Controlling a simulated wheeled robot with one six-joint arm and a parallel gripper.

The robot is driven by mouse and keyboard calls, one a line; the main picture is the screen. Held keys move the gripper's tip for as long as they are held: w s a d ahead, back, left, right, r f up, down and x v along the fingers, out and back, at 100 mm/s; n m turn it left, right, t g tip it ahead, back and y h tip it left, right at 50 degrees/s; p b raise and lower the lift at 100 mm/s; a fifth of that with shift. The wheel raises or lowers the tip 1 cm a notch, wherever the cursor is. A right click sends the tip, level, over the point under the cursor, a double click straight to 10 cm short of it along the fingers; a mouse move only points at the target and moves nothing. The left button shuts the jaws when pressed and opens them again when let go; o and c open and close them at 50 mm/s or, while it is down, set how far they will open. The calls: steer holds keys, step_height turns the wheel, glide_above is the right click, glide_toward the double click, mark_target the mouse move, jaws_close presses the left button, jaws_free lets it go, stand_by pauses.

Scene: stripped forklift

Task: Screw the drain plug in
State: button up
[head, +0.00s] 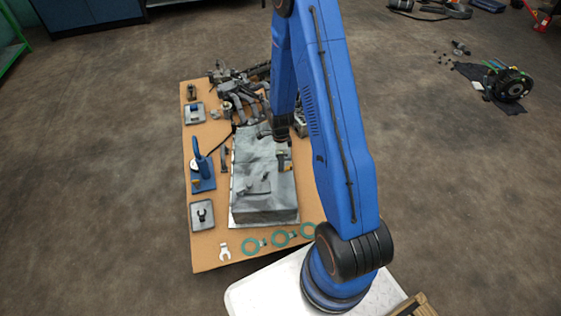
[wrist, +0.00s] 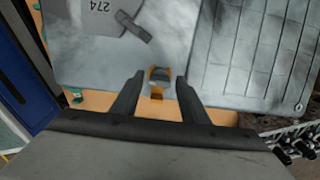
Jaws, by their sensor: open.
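A small part with an orange-yellow collar and grey middle (wrist: 158,84), possibly the drain plug, shows between the fingertips of my gripper (wrist: 159,78) in the wrist view. The fingers stand apart on either side of it, with gaps visible; I cannot tell its exact depth. In the head view a small yellowish spot (head: 283,154) shows just below my gripper (head: 282,142). The large grey metal housing (head: 262,205) lies on the board beneath; the wrist view also shows its pale surface (wrist: 85,60). I cannot make out a threaded hole.
Open floor (head: 100,180) lies to the left.

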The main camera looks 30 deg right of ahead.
steer(key=shift+r, duration=0.15)
steer(key=shift+r, duration=2.05)
steer(key=o, duration=0.6)
steer(key=shift+c, duration=0.2)
step_height(320, 180, up, 17)
steer(key=shift+r, duration=0.2)
